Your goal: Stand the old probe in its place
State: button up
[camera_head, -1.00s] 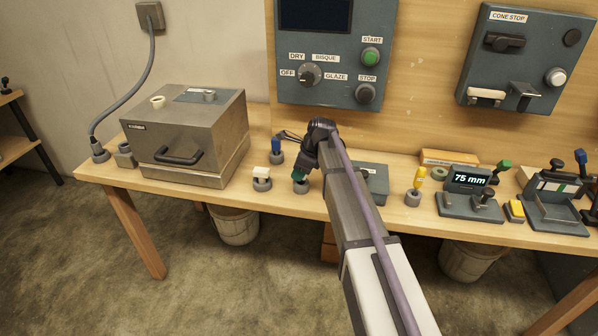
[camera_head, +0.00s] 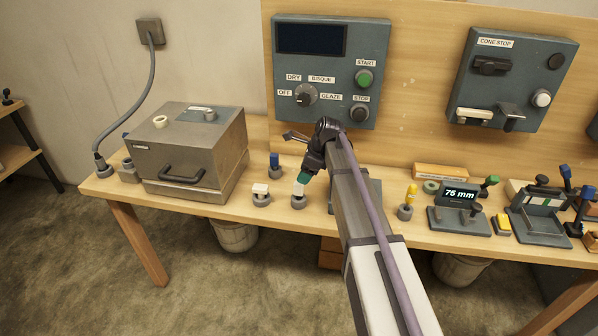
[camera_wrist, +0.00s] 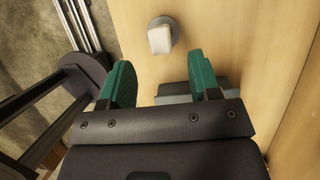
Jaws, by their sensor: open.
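A pale upright piece (camera_head: 298,188), perhaps the old probe, stands in a round grey holder (camera_head: 299,203) near the front of the bench. My gripper (camera_head: 304,179) is just above it with its green fingers pointing down. In the wrist view my gripper (camera_wrist: 160,75) is open, with nothing between its fingers. That view shows a white block-like top (camera_wrist: 160,39) on a round grey base (camera_wrist: 175,27), beyond the fingertips; I cannot tell which holder this is. A white-topped piece (camera_head: 260,188) and a blue-topped piece (camera_head: 274,159) stand in holders nearby.
A grey kiln (camera_head: 190,155) stands at the left of the bench. A yellow piece in a holder (camera_head: 411,192), a gauge reading 75 mm (camera_head: 460,195) and a grey fixture (camera_head: 540,215) stand at the right. The control panel (camera_head: 335,70) is on the board behind.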

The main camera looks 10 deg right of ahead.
jog(key=p+v, duration=0.1)
jog(key=v, duration=0.2)
jog(key=shift+f, duration=0.1)
dwell(0.4)
jog(key=s+a+f+n+g+h, duration=0.1)
jog(key=s+a+n+h, duration=0.2)
jog(key=s+n, duration=1.9)
jog(key=s+h, duration=0.1)
jog(key=s, duration=0.5)
jog(key=shift+n+g, duration=0.3)
jog(key=shift+g, duration=0.1)
